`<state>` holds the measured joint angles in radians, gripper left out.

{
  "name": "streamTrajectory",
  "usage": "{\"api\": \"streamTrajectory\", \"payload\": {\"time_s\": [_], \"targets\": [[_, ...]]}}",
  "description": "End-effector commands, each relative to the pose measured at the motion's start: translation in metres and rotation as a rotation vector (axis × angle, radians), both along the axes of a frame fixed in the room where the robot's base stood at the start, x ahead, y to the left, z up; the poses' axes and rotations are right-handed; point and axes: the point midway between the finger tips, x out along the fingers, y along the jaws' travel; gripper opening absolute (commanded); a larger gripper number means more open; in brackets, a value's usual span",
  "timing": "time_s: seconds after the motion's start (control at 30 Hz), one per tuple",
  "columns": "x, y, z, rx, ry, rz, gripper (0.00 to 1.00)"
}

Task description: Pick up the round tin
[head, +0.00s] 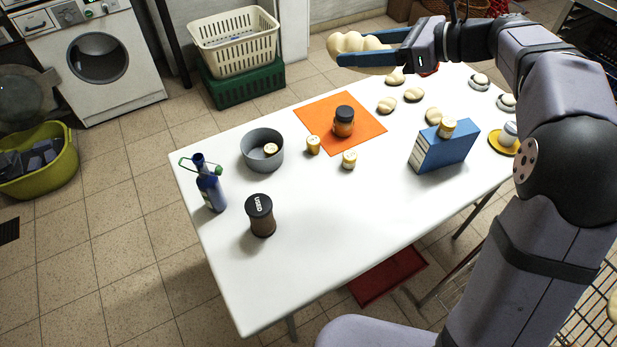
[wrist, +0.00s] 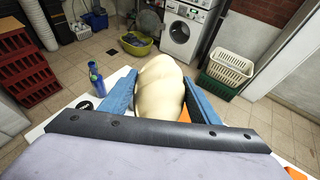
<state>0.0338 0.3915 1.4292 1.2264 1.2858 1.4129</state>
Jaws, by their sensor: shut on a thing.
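A grey round tin (head: 250,160), open at the top, stands on the white table left of the orange mat. A small jar with a pale lid (head: 271,149) shows inside it. My gripper (head: 350,50) is at the far side, raised above the table and well away from the tin. It is shut on a cream-coloured, lumpy loaf-like thing (head: 347,42). In the wrist view the loaf (wrist: 160,88) fills the space between the blue fingers of my gripper (wrist: 160,80). The tin is not visible there.
Near the tin stand a blue bottle (head: 210,188), a dark-lidded jar (head: 261,217) and small yellow jars (head: 313,145). An amber jar (head: 343,122) stands on the orange mat (head: 367,116). A blue box (head: 447,150) and several rolls (head: 414,95) lie right. The table's front is clear.

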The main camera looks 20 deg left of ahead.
Motion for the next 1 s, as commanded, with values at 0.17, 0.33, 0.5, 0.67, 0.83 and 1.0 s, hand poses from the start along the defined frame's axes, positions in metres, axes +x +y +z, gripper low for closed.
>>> {"api": "streamTrajectory", "payload": {"time_s": [0.17,0.33,0.5,0.67,0.83,1.0], "targets": [[-0.046,0.078,-0.024,0.001,-0.001,0.103,0.27],[-0.091,0.135,-0.047,0.001,0.0,0.159,0.27],[-0.13,0.173,-0.077,0.001,0.002,0.149,0.27],[-0.14,0.177,-0.106,-0.001,0.003,0.052,0.27],[-0.133,0.162,-0.137,-0.003,0.005,-0.091,0.27],[-0.129,0.146,-0.168,-0.005,0.007,-0.204,0.27]]}}
